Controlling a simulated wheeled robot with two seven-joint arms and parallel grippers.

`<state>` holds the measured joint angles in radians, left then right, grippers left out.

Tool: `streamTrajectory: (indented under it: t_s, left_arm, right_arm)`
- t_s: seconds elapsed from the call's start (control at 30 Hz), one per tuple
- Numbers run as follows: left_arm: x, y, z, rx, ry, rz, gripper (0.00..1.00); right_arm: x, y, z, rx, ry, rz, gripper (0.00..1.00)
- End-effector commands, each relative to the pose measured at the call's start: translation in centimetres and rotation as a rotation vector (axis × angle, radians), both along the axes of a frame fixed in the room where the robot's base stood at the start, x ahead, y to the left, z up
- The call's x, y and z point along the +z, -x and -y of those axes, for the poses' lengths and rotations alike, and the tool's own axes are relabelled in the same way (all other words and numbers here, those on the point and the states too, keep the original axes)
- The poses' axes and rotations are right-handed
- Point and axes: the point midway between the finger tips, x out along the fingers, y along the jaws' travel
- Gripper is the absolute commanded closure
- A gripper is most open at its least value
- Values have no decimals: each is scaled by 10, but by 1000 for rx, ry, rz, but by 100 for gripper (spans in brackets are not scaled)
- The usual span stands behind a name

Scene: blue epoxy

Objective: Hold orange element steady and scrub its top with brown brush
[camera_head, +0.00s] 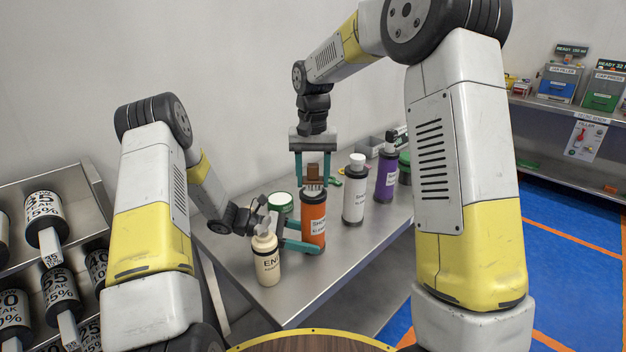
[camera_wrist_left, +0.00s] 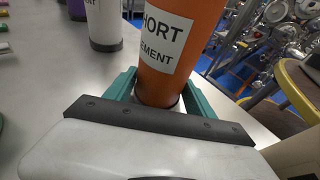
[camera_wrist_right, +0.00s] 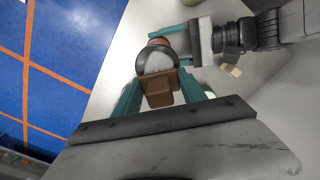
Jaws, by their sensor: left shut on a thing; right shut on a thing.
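The orange element (camera_head: 313,226) stands upright on the metal table; its label reads SHORT ELEMENT in the left wrist view (camera_wrist_left: 196,52). My left gripper (camera_wrist_left: 158,92) is shut around its lower part from the side. My right gripper (camera_head: 313,172) points down above the element and is shut on the brown brush (camera_head: 313,170). The brush's pale bristles sit at the element's top; exact contact is hard to tell. In the right wrist view the brush (camera_wrist_right: 160,88) is between the teal fingers, with the element's round dark top just beyond it.
A cream bottle (camera_head: 266,262) stands in front of my left gripper. White (camera_head: 354,190) and purple (camera_head: 386,175) cylinders stand to the right of the element. The table's front right is clear.

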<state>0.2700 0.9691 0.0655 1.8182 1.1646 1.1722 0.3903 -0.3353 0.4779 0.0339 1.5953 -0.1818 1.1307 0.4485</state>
Motion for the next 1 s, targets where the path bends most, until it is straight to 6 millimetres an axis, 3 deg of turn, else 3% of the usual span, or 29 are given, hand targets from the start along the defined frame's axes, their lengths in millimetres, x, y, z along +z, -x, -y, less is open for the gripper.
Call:
streamTrajectory:
  t_s: [0.57, 1.0]
  left_arm:
    - [1, 0, 0, -1, 2, 1, 73]
    - [1, 0, 0, -2, 2, 2, 73]
  right_arm:
    - [1, 28, 0, 0, 2, -2, 84]
    - [-2, 6, 1, -1, 1, -2, 84]
